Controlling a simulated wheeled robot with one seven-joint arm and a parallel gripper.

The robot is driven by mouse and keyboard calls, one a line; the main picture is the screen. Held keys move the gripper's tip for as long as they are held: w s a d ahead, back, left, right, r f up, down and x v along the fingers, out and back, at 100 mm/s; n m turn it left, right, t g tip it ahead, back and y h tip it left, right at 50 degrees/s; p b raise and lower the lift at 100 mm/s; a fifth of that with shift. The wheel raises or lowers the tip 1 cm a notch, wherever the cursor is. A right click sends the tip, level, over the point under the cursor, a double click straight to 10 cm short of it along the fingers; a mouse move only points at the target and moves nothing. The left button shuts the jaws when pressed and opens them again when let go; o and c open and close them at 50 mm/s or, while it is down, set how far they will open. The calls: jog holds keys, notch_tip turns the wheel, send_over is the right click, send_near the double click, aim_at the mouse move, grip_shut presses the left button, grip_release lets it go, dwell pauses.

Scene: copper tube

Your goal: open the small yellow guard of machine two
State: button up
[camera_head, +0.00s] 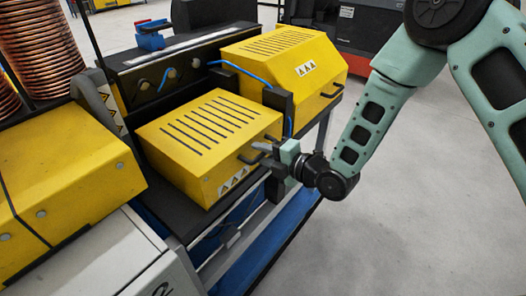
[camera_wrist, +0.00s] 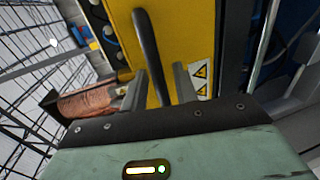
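The nearer of two yellow guards (camera_head: 205,145) on the machine is down and closed, with black slots on top and warning triangles on its front. A dark bar handle (camera_head: 247,158) sticks out from its front. My gripper (camera_head: 264,149) is at this handle, reaching in from the right. In the wrist view, the two fingers of my gripper (camera_wrist: 160,85) are apart, and the dark handle (camera_wrist: 147,45) runs lengthwise between them with gaps visible. The yellow guard face (camera_wrist: 178,35) lies just beyond. I cannot tell whether a finger touches the handle.
A second yellow guard (camera_head: 300,62), also down, sits behind to the right. A black post (camera_head: 277,105) with a blue hose stands between them. Another yellow cover (camera_head: 60,185) is at left, copper coils (camera_head: 38,50) behind it. The grey floor (camera_head: 430,200) at right is clear.

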grip_shut()
jog(key=shift+r, duration=0.15)
